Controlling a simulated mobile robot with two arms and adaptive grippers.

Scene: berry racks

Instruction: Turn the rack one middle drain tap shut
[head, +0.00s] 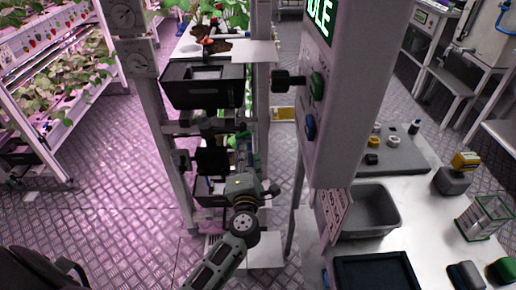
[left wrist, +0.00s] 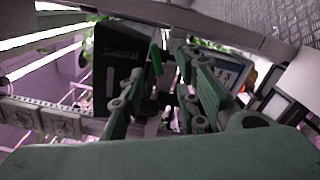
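The rack (head: 168,150) stands upright at the centre of the head view, with a black trough (head: 205,93) at its upper level. My left gripper (head: 243,152) reaches up into the rack's middle level, below that trough. In the left wrist view its two green fingers (left wrist: 168,80) are apart, so it is open. A green lever-like piece (left wrist: 156,58), perhaps the drain tap's handle, shows just beyond the fingers, beside a black box (left wrist: 118,62) with a label. I cannot tell whether the fingers touch it or which way it is turned. My right gripper is not in view.
A grey control panel (head: 340,95) with knobs and a lit screen stands close to the right of the rack. A white bench (head: 420,230) with a grey bin (head: 375,212) is at the right. The floor (head: 110,200) left of the rack is clear.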

